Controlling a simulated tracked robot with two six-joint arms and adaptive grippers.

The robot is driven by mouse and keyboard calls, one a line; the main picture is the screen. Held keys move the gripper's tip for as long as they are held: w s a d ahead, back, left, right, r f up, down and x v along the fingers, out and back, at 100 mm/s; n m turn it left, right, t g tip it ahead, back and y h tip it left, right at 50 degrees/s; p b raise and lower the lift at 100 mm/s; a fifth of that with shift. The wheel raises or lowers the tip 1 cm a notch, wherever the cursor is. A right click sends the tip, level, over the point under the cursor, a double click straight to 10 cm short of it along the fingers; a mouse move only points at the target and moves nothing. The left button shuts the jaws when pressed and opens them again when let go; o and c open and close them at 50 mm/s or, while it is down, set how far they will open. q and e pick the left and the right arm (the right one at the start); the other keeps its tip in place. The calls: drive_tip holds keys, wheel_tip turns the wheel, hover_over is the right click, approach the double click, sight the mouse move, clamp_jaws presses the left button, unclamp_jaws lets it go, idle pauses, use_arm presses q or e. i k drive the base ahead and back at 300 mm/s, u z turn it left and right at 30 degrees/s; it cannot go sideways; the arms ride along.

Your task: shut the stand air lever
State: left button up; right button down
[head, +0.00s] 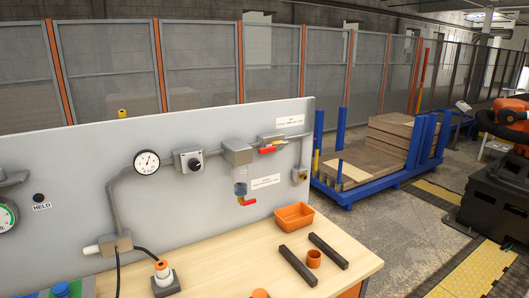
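A grey upright panel (65,150) stands behind the wooden bench. A valve with a red lever (268,149) sits on the pipe at the panel's upper right; the lever lies roughly along the pipe. A second red lever (247,202) is lower, under a grey unit with a blue part (240,188), and points sideways to the right. White labels (290,121) are beside both, but the print is too small to read, so I cannot tell which is the stand air lever. Neither of my grippers is in view.
A pressure gauge (147,161) and a black knob (195,163) are on the panel. An orange bin (294,216), two dark bars (297,266), an orange ring (313,258) and a white-and-orange piece (163,273) are on the bench (225,260). A blue rack (355,195) stands behind.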

sight(272, 148)
drive_tip(key=z, duration=0.35)
drive_tip(key=i, duration=0.2)
drive_tip(key=u, duration=2.95)
drive_tip(key=k, duration=1.65)
drive_tip(key=z, duration=1.1)
drive_tip(key=i, duration=0.7)
drive_tip(key=z, duration=0.05)
